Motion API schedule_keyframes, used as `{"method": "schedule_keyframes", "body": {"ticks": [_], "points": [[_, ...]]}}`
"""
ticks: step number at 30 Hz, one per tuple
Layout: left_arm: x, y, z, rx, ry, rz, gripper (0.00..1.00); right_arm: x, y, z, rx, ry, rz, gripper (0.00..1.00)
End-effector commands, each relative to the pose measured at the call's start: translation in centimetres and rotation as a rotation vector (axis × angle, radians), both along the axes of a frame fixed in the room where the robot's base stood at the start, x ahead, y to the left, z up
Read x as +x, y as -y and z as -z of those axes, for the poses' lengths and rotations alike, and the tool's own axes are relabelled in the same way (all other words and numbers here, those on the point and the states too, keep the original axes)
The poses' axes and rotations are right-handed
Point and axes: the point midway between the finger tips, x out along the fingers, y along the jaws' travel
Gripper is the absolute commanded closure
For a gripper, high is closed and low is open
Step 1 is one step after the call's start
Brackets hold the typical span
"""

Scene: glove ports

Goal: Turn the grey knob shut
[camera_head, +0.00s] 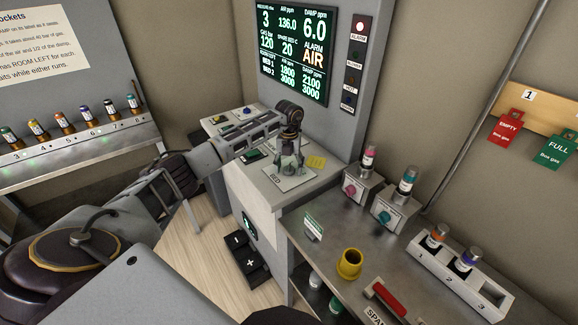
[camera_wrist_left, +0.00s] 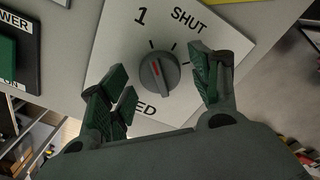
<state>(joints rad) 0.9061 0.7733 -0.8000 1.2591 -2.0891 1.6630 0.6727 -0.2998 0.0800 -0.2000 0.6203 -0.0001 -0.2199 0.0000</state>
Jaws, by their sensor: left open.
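The grey knob (camera_wrist_left: 158,73) sits on a white plate (camera_wrist_left: 110,55) marked "1", "SHUT" and a partly hidden word ending in "ED". Its red pointer line leans up and slightly left, toward the "1" side rather than "SHUT". My left gripper (camera_wrist_left: 161,84) is open, with one finger to each side of the knob. Gaps show between the fingers and the knob. In the head view my left gripper (camera_head: 289,158) is over the plate labelled "BED" (camera_head: 300,181) and hides the knob. My right gripper is not seen.
A display (camera_head: 294,45) reading "ALARM AIR" stands behind the knob's console, beside a lit red lamp (camera_head: 360,27). Right of it, a metal bench holds pink (camera_head: 349,190) and teal (camera_head: 384,216) knobs with cartridges, a yellow cup (camera_head: 349,264) and a cartridge rack (camera_head: 470,280).

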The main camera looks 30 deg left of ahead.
Motion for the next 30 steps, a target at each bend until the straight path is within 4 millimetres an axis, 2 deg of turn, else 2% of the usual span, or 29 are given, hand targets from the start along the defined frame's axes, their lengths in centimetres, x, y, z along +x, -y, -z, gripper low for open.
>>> {"method": "schedule_keyframes", "body": {"ticks": [9,20,30], "points": [[0.0,-0.01,0.12,0.0,0.0,0.0,0.39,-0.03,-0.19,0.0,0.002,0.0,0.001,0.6],[0.0,-0.03,0.09,0.001,0.0,0.0,0.84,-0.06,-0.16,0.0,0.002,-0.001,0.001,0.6],[0.02,-0.06,0.07,0.001,0.001,0.031,0.84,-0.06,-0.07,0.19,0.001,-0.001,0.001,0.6]]}}
